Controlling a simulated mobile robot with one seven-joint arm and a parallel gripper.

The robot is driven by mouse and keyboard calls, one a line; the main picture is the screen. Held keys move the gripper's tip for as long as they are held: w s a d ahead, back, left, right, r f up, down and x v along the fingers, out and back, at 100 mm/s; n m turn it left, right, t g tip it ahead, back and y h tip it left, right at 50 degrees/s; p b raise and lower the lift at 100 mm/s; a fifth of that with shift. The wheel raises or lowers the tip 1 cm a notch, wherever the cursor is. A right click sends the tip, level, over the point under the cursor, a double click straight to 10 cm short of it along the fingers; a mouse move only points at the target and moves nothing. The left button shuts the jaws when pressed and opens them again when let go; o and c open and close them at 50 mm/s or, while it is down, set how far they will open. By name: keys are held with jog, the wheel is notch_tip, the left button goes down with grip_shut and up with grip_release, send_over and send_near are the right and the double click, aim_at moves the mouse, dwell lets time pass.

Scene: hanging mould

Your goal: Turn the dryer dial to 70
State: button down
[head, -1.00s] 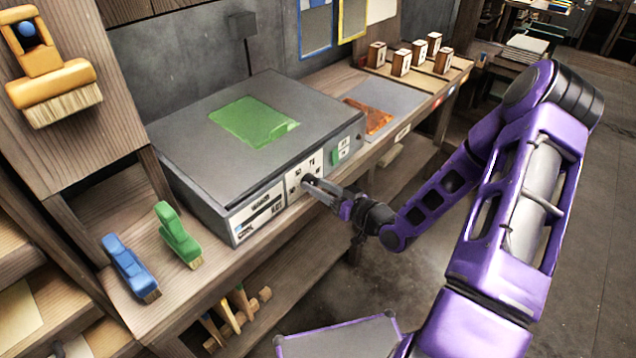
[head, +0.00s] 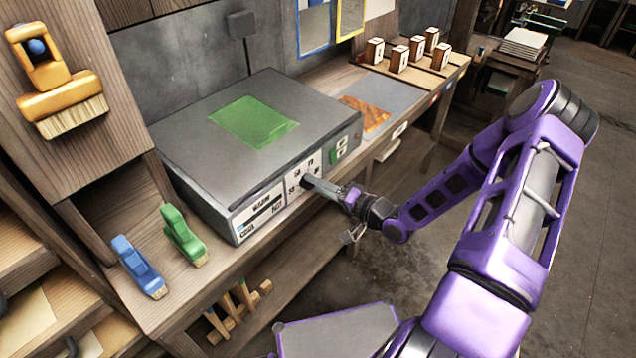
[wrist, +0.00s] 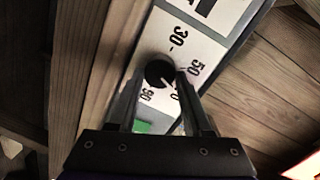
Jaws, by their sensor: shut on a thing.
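The dryer (head: 180,140) is a grey box on the wooden bench, with a white dial panel (head: 297,165) on its front. In the wrist view the black round dial (wrist: 159,72) sits on the panel (wrist: 205,60) among the numbers 30, 50, 70 and 90. The 70 is partly hidden by a finger. A pale mark on the dial points to the lower right, roughly toward the 70; the exact alignment is hard to tell. My gripper (wrist: 160,82) is shut on the dial, one finger on each side. In the head view my gripper (head: 308,181) reaches the panel and hides the dial.
Blue (head: 138,266) and green (head: 183,236) brushes lie on the bench at left. Several wooden blocks (head: 398,58) stand at the back right.

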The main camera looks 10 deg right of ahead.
jog(key=shift+f+m, duration=0.1)
jog(key=shift+m, duration=0.4)
jog(key=shift+c, duration=1.7)
grip_release()
jog(key=v, duration=1.7)
jog(key=shift+d+p, duration=0.25)
jog(key=shift+p, duration=0.05)
jog(key=shift+s, duration=0.1)
